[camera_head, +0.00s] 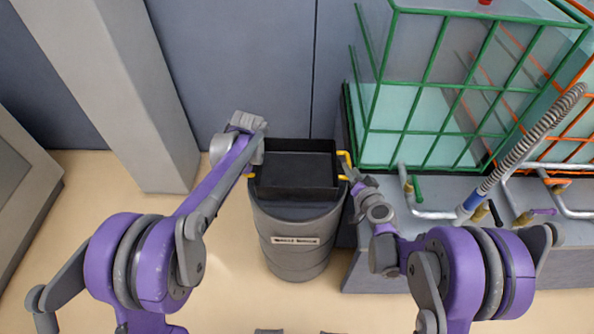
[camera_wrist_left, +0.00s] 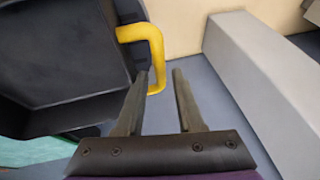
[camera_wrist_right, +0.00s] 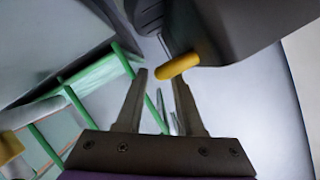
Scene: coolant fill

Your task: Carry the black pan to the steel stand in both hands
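The black pan (camera_head: 292,170) sits level on top of a round grey bin (camera_head: 297,238), with a yellow handle on each side. My left gripper (camera_wrist_left: 167,78) is open and empty beside the pan's left handle (camera_wrist_left: 143,45); the handle lies ahead of its left finger, not between the fingers. My right gripper (camera_wrist_right: 158,74) is open close to the right handle (camera_wrist_right: 178,66), which shows just past its right fingertip. In the head view the right gripper (camera_head: 348,168) is at that handle; whether it touches cannot be told. I cannot pick out the steel stand.
A green wire cage (camera_head: 440,90) stands on a grey bench at the right, close to the pan. A ribbed hose (camera_head: 530,135) and pipes are at the far right. A pale pillar (camera_head: 125,90) rises at the left.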

